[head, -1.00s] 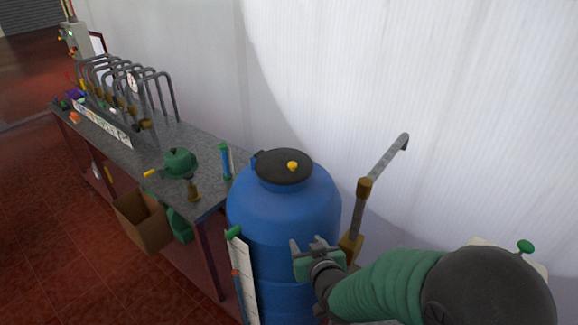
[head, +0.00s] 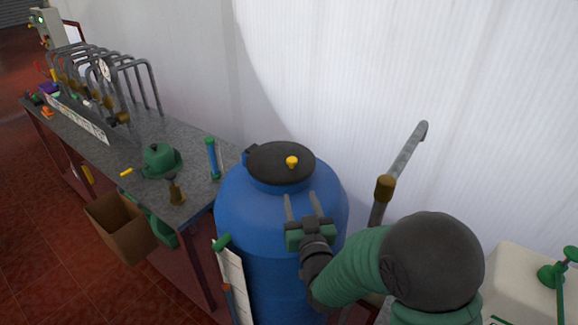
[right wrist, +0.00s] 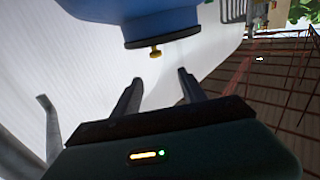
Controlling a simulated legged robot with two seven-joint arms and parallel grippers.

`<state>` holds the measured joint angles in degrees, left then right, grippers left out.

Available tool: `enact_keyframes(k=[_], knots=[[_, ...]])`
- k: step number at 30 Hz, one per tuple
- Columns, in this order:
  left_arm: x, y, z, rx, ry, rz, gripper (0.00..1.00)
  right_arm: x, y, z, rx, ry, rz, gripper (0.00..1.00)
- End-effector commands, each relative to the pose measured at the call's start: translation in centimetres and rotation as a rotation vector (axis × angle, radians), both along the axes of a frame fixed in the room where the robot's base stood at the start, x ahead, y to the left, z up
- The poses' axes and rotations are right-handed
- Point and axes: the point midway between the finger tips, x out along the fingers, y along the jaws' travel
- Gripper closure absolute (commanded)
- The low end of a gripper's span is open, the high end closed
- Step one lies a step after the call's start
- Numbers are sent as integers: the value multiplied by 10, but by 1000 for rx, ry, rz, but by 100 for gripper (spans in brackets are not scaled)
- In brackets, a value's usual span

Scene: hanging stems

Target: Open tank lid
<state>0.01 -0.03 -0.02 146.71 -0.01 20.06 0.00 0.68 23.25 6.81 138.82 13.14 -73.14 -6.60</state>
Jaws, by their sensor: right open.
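The blue tank (head: 245,215) stands against the white wall, at the end of the workbench. Its round black lid (head: 265,165) is shut on top, with a small yellow knob (head: 292,162) on it. My right gripper (head: 302,198) is open and empty, in front of the tank's upper side and below the lid in the head view. In the right wrist view the lid (right wrist: 165,41) and its yellow knob (right wrist: 155,52) show upside down, beyond and apart from the open fingers (right wrist: 157,82). My left gripper is not in view.
A grey workbench (head: 190,143) on the left carries a green kettle-like vessel (head: 160,161), a blue cylinder (head: 212,158) and a pipe rack. A grey bent pipe (head: 405,150) rises right of the tank. A white container (head: 525,280) stands at the right. A cardboard box (head: 120,228) is below the bench.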

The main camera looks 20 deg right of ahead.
Motion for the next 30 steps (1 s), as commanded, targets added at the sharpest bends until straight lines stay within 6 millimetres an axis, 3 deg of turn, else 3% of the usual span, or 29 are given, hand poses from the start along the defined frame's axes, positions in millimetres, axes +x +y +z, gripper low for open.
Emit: enact_keyframes(k=[9, 16, 21, 29, 30], knots=[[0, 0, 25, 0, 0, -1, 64, 82, -12, 2, 0, 3, -2, 50], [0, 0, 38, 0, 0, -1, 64, 133, -16, 3, -1, 2, -1, 50], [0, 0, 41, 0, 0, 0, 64, 151, -18, 1, -2, 2, 0, 50], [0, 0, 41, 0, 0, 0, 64, 153, -20, 0, -1, 2, -1, 50], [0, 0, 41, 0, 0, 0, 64, 153, -20, 0, -1, 2, -1, 54]])
